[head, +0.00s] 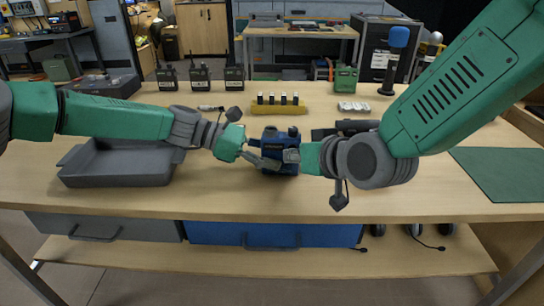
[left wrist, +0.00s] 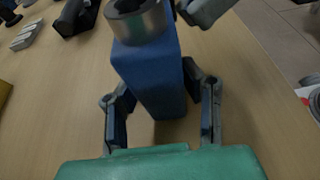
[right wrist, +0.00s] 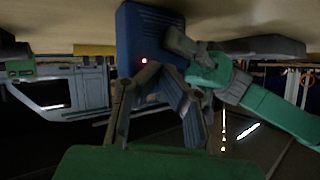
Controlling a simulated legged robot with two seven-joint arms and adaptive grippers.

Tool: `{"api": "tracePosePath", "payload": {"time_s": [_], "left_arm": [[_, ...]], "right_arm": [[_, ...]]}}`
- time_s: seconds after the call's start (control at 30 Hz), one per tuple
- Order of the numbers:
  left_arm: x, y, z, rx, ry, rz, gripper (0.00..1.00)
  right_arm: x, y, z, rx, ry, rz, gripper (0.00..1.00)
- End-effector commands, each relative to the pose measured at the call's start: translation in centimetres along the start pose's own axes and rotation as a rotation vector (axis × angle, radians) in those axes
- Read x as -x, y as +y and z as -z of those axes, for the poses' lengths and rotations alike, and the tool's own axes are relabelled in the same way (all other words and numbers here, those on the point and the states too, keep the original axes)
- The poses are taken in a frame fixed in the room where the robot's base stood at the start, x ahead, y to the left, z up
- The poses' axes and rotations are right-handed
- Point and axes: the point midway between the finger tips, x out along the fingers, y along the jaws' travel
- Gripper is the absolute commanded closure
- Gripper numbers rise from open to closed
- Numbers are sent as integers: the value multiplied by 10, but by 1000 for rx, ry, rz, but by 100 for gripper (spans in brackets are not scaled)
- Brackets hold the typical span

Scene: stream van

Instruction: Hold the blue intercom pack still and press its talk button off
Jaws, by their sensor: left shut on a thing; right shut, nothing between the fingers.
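The blue intercom pack (head: 272,137) stands on the table in the middle of the head view. My left gripper (head: 262,154) is shut on it from the left; in the left wrist view the pack (left wrist: 150,75) sits between the two fingers. A round grey knob (left wrist: 137,18) is on its top. My right gripper (head: 290,156) is shut and empty, its tips close against the pack's right side. In the right wrist view a small red light (right wrist: 144,61) glows on the pack next to my right fingertips (right wrist: 167,74). The talk button cannot be made out behind them.
A grey tray (head: 115,181) lies at left under my left arm. Behind stand several radios (head: 200,77), a yellow holder (head: 278,110) with batteries, a green box (head: 344,79) and a blue-topped microphone (head: 398,38). A green mat (head: 505,172) lies at right. The front middle table is clear.

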Motion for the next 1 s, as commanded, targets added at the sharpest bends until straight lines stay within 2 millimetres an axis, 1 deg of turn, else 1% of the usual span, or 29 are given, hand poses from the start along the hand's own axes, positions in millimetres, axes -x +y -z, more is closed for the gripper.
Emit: {"api": "tracePosePath", "payload": {"time_s": [0.33, 0.6, 0.87, 1.0], "left_arm": [[0, 0, -1, -1, -1, 0, 98], [0, 0, -1, -1, -1, 0, 98], [0, 0, -1, 0, -1, 0, 98], [0, 0, -1, 0, -1, 0, 98]], "right_arm": [[0, 0, 0, 0, 0, 0, 100], [7, -5, -4, 0, 1, -1, 100], [8, -5, -5, 0, 0, 0, 100], [14, -10, -10, 0, -2, 1, 100]]}}
